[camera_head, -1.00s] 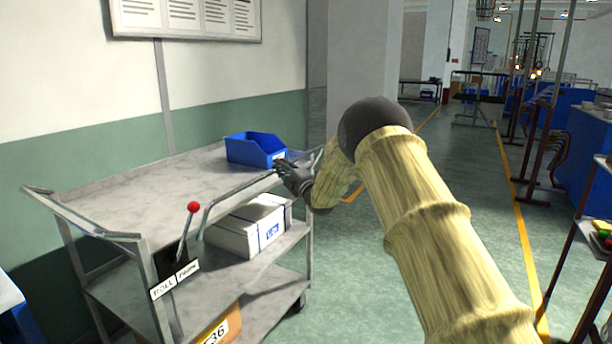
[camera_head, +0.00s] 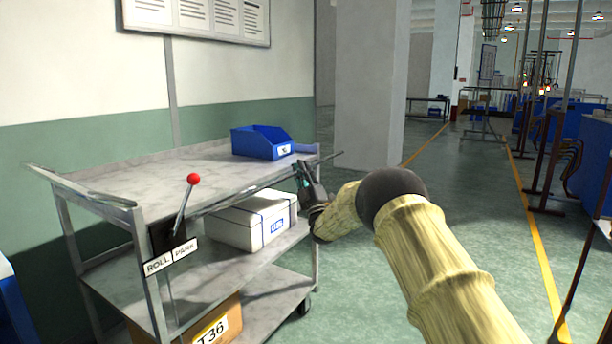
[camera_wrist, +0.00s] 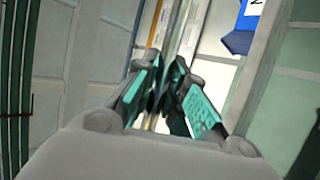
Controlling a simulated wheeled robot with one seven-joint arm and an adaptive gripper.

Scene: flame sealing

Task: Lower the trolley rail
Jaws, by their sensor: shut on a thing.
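The trolley rail (camera_head: 327,158) is a thin grey metal bar along the near long side of the trolley (camera_head: 110,187). It lies close to the level of the top shelf's edge. My gripper (camera_head: 304,172) is shut on the rail near its right end. In the wrist view my gripper's teal-padded fingers (camera_wrist: 165,92) close around the rail (camera_wrist: 178,35), which runs up the picture between them. The fingers hide the gripped part of the rail.
A red-knobbed lever (camera_head: 193,180) stands above a ROLL/PARK label on the trolley's near left post. A blue bin (camera_head: 262,143) sits on the top shelf. A white box (camera_head: 250,222) and a cardboard box (camera_head: 215,325) are on lower shelves. Floor to the right is open.

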